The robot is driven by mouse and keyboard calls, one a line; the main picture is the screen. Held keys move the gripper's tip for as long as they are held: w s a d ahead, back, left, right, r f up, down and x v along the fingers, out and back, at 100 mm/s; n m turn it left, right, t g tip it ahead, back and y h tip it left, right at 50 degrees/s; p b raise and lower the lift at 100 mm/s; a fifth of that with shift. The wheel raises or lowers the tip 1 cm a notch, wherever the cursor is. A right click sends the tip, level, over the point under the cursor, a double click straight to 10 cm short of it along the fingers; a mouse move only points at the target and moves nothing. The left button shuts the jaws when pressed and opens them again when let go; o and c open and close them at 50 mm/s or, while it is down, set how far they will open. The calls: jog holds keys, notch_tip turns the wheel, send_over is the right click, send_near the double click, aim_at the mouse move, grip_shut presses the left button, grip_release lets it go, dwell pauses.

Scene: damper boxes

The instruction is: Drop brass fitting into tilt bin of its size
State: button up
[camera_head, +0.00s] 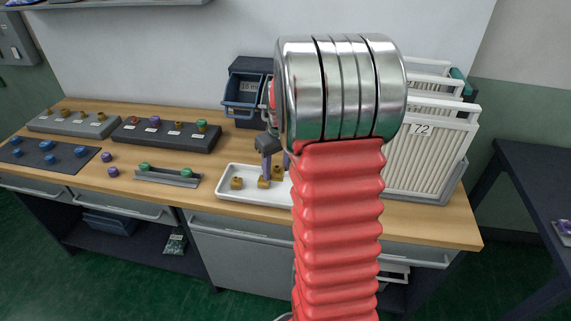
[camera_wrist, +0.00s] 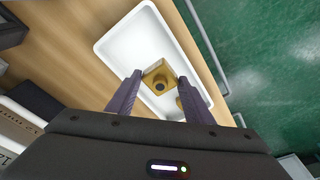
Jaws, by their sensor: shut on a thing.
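My gripper (camera_head: 265,176) points down over a white tray (camera_head: 225,194) on the bench. Its purple-grey fingers are shut on a brass fitting (camera_wrist: 160,76), a squarish block with a dark round hole; the fitting also shows in the head view (camera_head: 264,184). It is at the tray; whether it touches the tray floor I cannot tell. Another brass fitting (camera_head: 237,183) sits left in the tray, and one more (camera_head: 278,172) to the right. A blue tilt bin (camera_head: 241,100) with a label that seems to read 16 mm stands at the back; my arm hides what is right of it.
A rail with green-topped parts (camera_head: 167,177) lies left of the tray. Dark and grey racks (camera_head: 165,137) with small fittings stand behind it. White pleated filters (camera_head: 425,150) stand at the right.

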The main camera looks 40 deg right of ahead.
jog(key=w+a, duration=0.3)
jog(key=a, duration=0.6)
jog(key=w+a+f, duration=0.1)
jog(key=w+a, duration=0.1)
jog(key=a, duration=0.8)
jog(key=w+a+f+n, duration=0.1)
jog(key=w+a, duration=0.2)
jog(key=a, duration=0.6)
jog(key=shift+w+a+f, duration=0.25)
jog(key=shift+w+a, duration=0.1)
